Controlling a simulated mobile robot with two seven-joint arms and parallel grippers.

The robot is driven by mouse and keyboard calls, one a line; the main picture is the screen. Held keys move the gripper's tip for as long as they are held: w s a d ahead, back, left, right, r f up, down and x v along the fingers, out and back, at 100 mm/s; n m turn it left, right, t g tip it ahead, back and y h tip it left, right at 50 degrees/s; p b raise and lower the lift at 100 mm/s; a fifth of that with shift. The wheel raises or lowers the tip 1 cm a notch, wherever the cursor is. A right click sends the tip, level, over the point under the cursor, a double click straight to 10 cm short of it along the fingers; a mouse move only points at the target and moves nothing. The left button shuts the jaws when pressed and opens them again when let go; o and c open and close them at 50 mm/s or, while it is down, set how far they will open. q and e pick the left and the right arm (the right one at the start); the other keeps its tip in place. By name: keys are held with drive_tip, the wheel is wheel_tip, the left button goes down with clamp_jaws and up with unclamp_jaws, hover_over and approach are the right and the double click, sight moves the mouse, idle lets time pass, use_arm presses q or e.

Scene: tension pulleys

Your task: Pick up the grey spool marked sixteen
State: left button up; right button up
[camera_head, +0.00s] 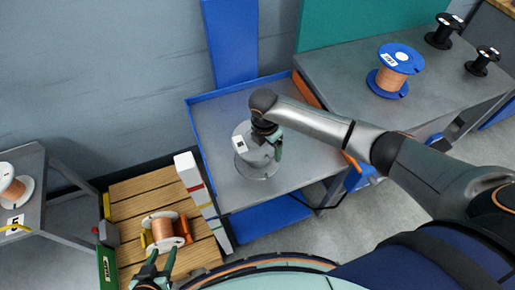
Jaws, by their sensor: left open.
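A grey spool (257,165) stands on the grey top of a blue-rimmed cart (212,103) in the middle of the view. It has a pale label whose number is too small to read. My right gripper (272,144) is at the spool's upper edge and covers part of it. I cannot tell whether its fingers touch or grip the spool. My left gripper (155,264) is open at the bottom left, just below a copper-wound spool with white flanges (163,232). It appears empty.
That copper spool lies on a wooden pallet (125,205). A white post (203,197) stands between pallet and cart. A grey table (45,190) at left holds another copper spool (13,190). A bench (350,75) at right holds a blue-flanged copper spool (393,72) and black spools (443,32).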

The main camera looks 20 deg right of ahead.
clamp_jaws()
idle(0.4)
drive_tip(key=shift+r, duration=0.15)
